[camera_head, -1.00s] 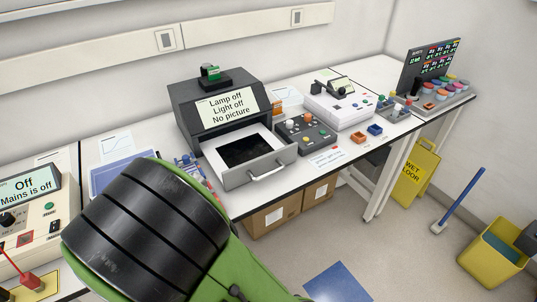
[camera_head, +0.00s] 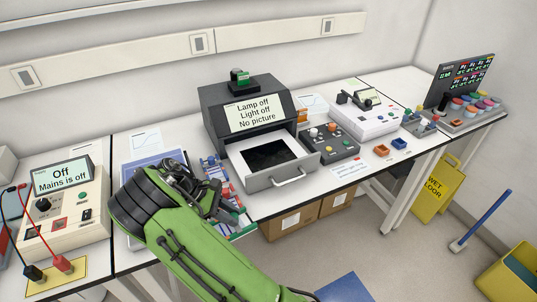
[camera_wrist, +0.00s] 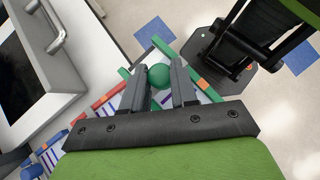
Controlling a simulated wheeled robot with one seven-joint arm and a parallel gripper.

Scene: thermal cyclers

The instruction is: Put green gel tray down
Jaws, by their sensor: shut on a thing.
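The green gel tray has a round green knob (camera_wrist: 159,75) between my two fingers in the wrist view, with green end bars around it. My gripper (camera_wrist: 160,83) is shut on this knob. In the head view my gripper (camera_head: 222,196) is low at the bench's front edge, and green parts of the tray (camera_head: 238,209) show beside it. My fingers hide part of the tray, and I cannot tell whether it touches the bench. A red-ended tray (camera_wrist: 106,97) lies close beside it, with blue parts (camera_wrist: 60,136) further left.
A dark imager (camera_head: 246,114) with its drawer (camera_head: 290,178) pulled out stands right of my gripper. A power supply (camera_head: 70,208) reading "Off" stands left, with red and black leads. A blue-topped box (camera_head: 150,170) is behind my wrist. Floor shows beyond the bench edge.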

